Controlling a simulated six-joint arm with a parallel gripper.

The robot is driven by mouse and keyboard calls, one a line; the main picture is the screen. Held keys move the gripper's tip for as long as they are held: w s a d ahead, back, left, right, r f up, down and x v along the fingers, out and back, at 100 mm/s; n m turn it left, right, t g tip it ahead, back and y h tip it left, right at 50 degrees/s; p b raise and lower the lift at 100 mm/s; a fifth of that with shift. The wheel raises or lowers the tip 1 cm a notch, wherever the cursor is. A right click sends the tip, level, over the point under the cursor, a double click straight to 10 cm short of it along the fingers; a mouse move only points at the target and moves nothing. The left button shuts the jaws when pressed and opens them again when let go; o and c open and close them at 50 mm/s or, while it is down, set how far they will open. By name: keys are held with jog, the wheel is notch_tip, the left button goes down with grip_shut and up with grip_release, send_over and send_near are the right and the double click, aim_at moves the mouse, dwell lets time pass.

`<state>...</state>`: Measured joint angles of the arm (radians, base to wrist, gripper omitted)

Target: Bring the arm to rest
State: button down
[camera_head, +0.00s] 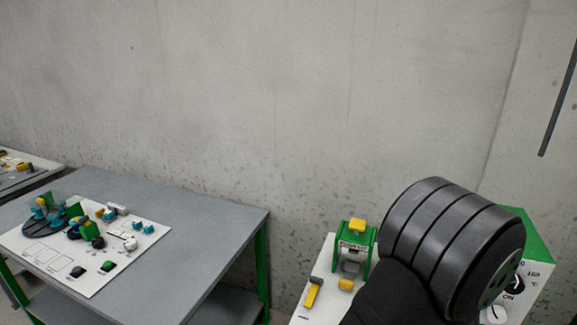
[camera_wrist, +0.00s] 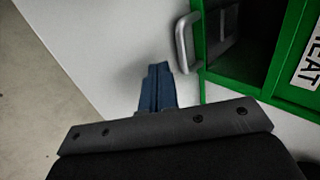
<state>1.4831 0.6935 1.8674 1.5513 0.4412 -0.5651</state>
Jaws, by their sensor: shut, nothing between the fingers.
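My gripper (camera_wrist: 157,68) shows in the wrist view as two dark blue fingers pressed together. It is shut and empty. Below the fingertips is a white surface; I cannot tell how far away it is. A green-framed box (camera_wrist: 270,92) with a dark opening and a grey metal handle (camera_wrist: 185,42) is just right of the fingers. In the head view a thick black part of my arm fills the lower right, and my gripper does not show there.
A grey table (camera_head: 225,225) at the left holds a white board with several small parts. A concrete wall is behind.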

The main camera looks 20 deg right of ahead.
jog(key=s+a+r, duration=0.2)
jog(key=s+a, duration=0.5)
jog(key=s+a+r, duration=0.3)
jog(key=s+a, duration=0.4)
jog(key=shift+s+a, duration=0.25)
jog(key=shift+s, duration=0.05)
jog(key=shift+w+d+f, duration=0.85)
jog(key=shift+w+d, duration=0.9)
jog(key=shift+w+d+f, duration=0.85)
jog(key=shift+w+d, duration=0.85)
jog(key=shift+w, duration=0.05)
jog(key=shift+w+d+f, duration=0.85)
jog(key=shift+w+d, duration=0.9)
